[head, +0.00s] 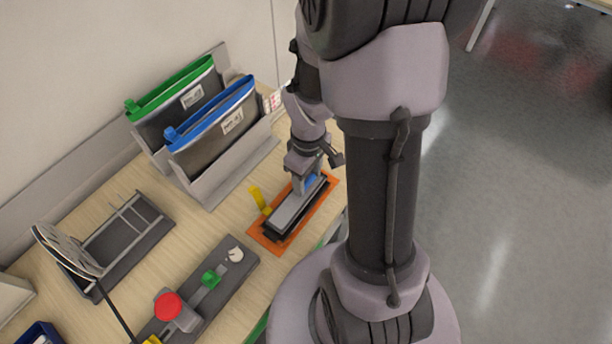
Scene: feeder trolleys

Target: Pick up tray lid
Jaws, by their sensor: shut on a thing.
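The tray lid (289,212) looks like a long light-grey strip on top of a dark narrow tray (272,236). The tray lies on an orange mat (262,243) on the wooden table. My gripper (308,186) points down at the far end of the lid and is shut on it. A small blue part shows beside the fingers. The fingertips are partly hidden, and I cannot tell whether the lid is clear of the tray. A yellow upright piece (259,199) stands at the left edge of the mat.
Green (172,90) and blue (212,117) topped pouches stand in a grey rack (205,190) behind. A dark control box with a red button (168,306) is at front left. A dark divided tray (122,240) and a reel (68,250) lie left. Bare table separates them.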

